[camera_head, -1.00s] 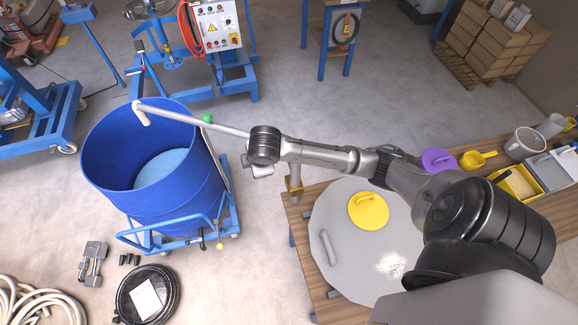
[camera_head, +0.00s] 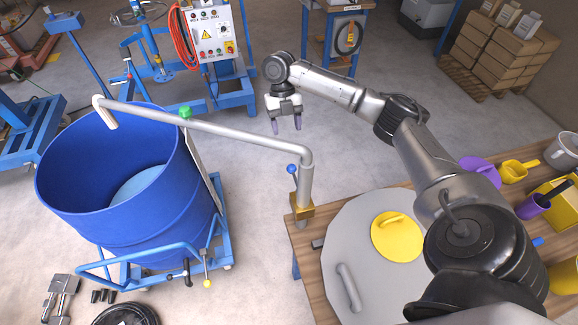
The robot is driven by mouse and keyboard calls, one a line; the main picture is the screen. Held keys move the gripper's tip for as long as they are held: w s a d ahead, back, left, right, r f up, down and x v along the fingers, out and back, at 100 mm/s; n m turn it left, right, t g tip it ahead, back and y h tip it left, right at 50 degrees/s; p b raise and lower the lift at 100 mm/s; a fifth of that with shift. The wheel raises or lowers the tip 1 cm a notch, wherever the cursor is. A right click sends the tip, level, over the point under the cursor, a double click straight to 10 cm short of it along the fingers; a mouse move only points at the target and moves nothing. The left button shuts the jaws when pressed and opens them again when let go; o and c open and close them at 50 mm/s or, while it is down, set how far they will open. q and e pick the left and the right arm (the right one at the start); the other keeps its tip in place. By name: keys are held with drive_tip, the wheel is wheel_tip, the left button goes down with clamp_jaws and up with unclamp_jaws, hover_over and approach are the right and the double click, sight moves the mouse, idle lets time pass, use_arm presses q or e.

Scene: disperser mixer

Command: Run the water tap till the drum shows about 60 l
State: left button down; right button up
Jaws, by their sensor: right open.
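The blue drum (camera_head: 125,228) stands open on a blue wheeled trolley (camera_head: 150,262) at left. A pale blue surface (camera_head: 140,186) shows low inside it. The grey tap pipe (camera_head: 215,130) rises from a brass-coloured base (camera_head: 300,213) at the bench edge. Its spout (camera_head: 106,114) hangs over the drum, and no stream is visible from it. A blue knob (camera_head: 291,169) sits on the pipe's upright. A green knob (camera_head: 185,112) appears beside the drum rim; I cannot read a volume. My right gripper (camera_head: 286,126) is open and empty, pointing down beyond the pipe, apart from the knob.
The wooden bench (camera_head: 305,255) carries a large grey lid (camera_head: 335,225), a yellow lid (camera_head: 397,236) and a purple lid (camera_head: 480,172). A control panel (camera_head: 211,33) stands on a blue frame behind. Boxes (camera_head: 505,50) are stacked at back right. Floor beyond the gripper is clear.

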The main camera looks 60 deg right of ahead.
sight(292, 166)
drive_tip(key=x, duration=1.4)
clamp_jaws()
idle(0.4)
